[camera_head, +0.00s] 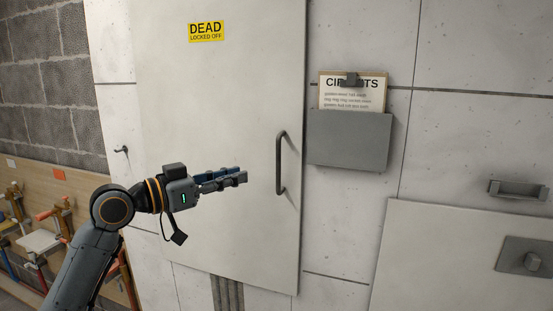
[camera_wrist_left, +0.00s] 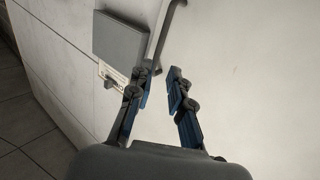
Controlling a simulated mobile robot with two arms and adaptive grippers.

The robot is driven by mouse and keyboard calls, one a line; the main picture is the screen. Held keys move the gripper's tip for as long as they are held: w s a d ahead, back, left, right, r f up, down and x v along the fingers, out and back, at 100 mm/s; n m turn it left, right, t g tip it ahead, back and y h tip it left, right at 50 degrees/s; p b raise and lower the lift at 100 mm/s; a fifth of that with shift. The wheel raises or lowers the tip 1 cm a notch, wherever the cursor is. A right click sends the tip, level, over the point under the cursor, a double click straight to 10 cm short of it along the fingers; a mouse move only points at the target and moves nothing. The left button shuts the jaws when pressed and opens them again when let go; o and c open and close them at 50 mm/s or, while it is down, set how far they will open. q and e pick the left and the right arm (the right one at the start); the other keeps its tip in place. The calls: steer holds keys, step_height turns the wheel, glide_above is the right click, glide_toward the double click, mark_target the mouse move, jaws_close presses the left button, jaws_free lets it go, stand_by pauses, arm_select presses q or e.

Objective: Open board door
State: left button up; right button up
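The board door (camera_head: 218,120) is a large pale panel on the wall with a yellow "DEAD LOCKED OFF" label (camera_head: 206,32). It looks shut. Its grey vertical bar handle (camera_head: 281,163) is near the door's right edge. My left gripper (camera_head: 243,176) is in front of the door, just left of the handle, and points right toward it. In the left wrist view my left gripper (camera_wrist_left: 160,76) has its blue-padded fingers apart with nothing between them. The handle (camera_wrist_left: 166,35) shows there beyond the fingertips, apart from them. My right gripper is in neither view.
A grey wall pocket (camera_head: 348,140) with a circuits clipboard (camera_head: 352,92) is right of the door. A lower pale panel (camera_head: 450,250) with a handle and a knob is at the lower right. Tools hang on a wooden board (camera_head: 70,185) at the left.

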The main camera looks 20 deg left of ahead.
mark_target(279, 193)
arm_select(q)
steer(key=x, duration=0.2)
steer(key=p+x, duration=0.2)
steer(key=x, duration=0.1)
steer(key=shift+w+d+r, duration=0.25)
steer(key=shift+d+r, duration=0.05)
steer(key=shift+d, duration=0.05)
steer(key=p+x, duration=0.1)
steer(key=x, duration=0.1)
steer(key=p+x, duration=0.1)
steer(key=x, duration=0.1)
steer(key=shift+w+f, duration=0.2)
steer(key=shift+w, duration=0.1)
steer(key=shift+w+d, duration=0.45)
steer(key=shift+w, duration=0.05)
steer(key=shift+w+d+f+p, duration=0.1)
steer(key=shift+w+f+p, duration=0.1)
steer(key=shift+p, duration=0.1)
jaws_close()
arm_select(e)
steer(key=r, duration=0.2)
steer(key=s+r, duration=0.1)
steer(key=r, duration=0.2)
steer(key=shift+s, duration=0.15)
